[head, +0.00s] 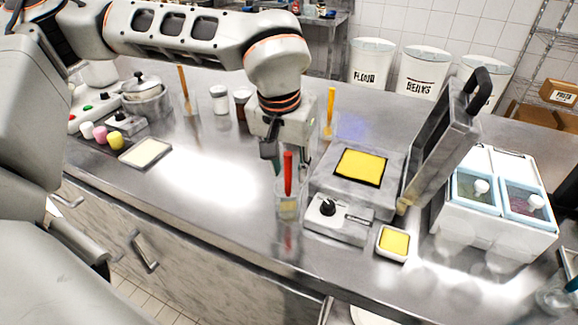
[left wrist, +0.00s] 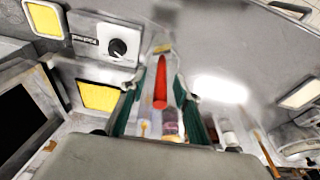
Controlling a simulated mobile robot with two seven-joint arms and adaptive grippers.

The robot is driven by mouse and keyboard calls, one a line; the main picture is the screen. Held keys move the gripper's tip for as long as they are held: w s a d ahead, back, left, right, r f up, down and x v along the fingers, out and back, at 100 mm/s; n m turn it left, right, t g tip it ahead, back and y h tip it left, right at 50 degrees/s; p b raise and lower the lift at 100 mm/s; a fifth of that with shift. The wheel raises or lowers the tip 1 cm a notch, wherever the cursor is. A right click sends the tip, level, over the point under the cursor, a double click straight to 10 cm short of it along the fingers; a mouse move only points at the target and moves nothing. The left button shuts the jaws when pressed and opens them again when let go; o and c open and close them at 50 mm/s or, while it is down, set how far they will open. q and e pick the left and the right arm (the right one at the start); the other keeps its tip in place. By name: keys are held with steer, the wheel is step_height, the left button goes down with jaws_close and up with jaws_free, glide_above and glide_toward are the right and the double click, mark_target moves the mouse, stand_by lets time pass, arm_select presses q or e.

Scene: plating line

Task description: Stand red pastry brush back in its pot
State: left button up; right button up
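The red pastry brush (head: 288,172) stands nearly upright, handle up, its pale bristle end inside a clear pot (head: 288,200) on the steel counter. My left gripper (head: 284,160) is at the handle, pointing down. In the left wrist view the red brush (left wrist: 160,82) shows between the two green fingers of my left gripper (left wrist: 158,88), with a gap on each side, so it looks open around the handle. The pot is hard to make out in that view. My right gripper is not in view.
Right of the pot stands a press (head: 326,180) with a yellow plate and raised lid (head: 445,135). A small yellow-filled dish (head: 393,243) lies in front of it. Orange (head: 184,85) and yellow (head: 330,112) handles stand behind.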

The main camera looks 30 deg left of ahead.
arm_select(q)
steer(key=v, duration=1.1)
steer(key=shift+r, duration=0.4)
steer(key=shift+s, duration=0.1)
